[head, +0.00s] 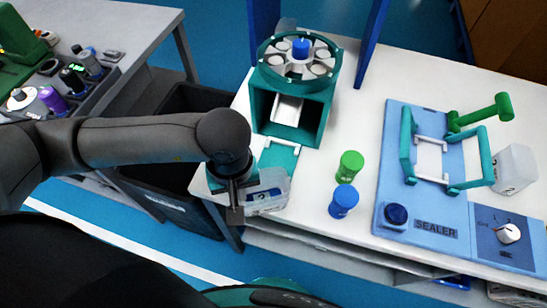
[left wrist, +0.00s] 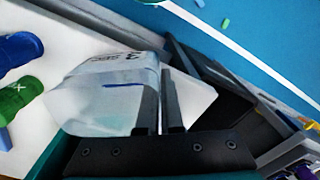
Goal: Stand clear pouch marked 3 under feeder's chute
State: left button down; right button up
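The clear pouch (head: 268,190) is at the table's front left edge, in front of the feeder (head: 290,95). In the left wrist view the pouch (left wrist: 105,95) shows cloudy and tilted, with a dark 3 near its far end. My left gripper (head: 236,205) is at the pouch's left side. In the left wrist view its two dark fingers (left wrist: 163,115) are close together, with pale pouch material between and beside them. The feeder's chute (head: 287,108) slopes out of the teal housing, above a teal plate with a white bar. My right gripper is not in view.
A dark bin (head: 185,110) lies below the table's left edge.

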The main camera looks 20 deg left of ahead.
aim_at(266, 180)
pick_arm(q)
jog(key=s+d+f+n+b, duration=0.1)
jog(key=s+d+f+n, duration=0.15)
jog(key=s+n, duration=0.75)
jog(key=shift+n, duration=0.8)
jog(key=w, duration=0.5)
jog(key=w+d, duration=0.1)
jog(key=w, duration=0.4)
jog(key=w+r, duration=0.1)
jog(key=w, duration=0.5)
jog(key=shift+d, duration=0.15)
jog(key=w, duration=0.3)
jog(key=shift+w+d, duration=0.1)
jog(key=shift+w, duration=0.15)
jog(key=shift+s+f, duration=0.15)
jog(key=shift+f, duration=0.6)
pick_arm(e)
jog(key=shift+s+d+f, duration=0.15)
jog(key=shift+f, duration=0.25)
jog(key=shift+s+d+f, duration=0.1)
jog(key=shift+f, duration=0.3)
